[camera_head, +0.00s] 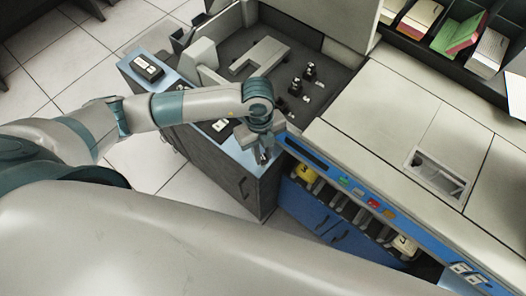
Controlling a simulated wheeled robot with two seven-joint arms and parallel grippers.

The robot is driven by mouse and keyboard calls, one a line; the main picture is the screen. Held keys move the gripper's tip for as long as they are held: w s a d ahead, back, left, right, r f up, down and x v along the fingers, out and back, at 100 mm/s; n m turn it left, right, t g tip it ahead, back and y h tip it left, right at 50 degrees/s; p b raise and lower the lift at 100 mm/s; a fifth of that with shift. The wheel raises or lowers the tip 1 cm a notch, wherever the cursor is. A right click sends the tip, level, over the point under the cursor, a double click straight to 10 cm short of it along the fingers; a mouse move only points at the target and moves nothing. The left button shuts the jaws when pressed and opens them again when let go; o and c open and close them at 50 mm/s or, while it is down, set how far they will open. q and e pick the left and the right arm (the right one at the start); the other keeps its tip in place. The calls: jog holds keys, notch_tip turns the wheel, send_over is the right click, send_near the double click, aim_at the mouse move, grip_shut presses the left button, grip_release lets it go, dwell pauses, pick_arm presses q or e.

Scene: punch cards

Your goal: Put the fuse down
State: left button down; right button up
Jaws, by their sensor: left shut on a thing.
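My left arm comes in from the left. Its gripper (263,155) points down over the near end of the narrow blue-topped cabinet (188,98), close to its edge by the machine. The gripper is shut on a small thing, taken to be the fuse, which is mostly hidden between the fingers. I cannot tell whether the fuse touches the cabinet top. A dark holder with a pale piece (222,125) lies on the cabinet top just left of the gripper. A similar dark holder (148,67) sits at its far end. My right gripper is out of view.
The open machine bay (335,88) behind the gripper holds small black upright parts (309,71). The machine's blue front panel (345,185) with colored buttons is to the right, above card slots. Card trays (455,35) stand at the upper right. Tiled floor (75,65) lies left.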

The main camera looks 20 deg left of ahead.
pick_arm(q)
jog(key=shift+f, duration=0.1)
jog(key=c, duration=1.6)
grip_release()
jog(key=shift+r, duration=0.25)
jog(key=shift+w+a+r+b, duration=0.2)
jog(key=shift+r+b, duration=0.4)
jog(key=shift+r, duration=1.35)
jog(key=shift+w+a+r+b, duration=0.15)
jog(key=shift+r+b, duration=0.4)
jog(key=shift+r, duration=1.4)
jog(key=shift+w+a+r+b, duration=0.2)
jog(key=shift+r+b, duration=0.4)
jog(key=shift+r, duration=1.35)
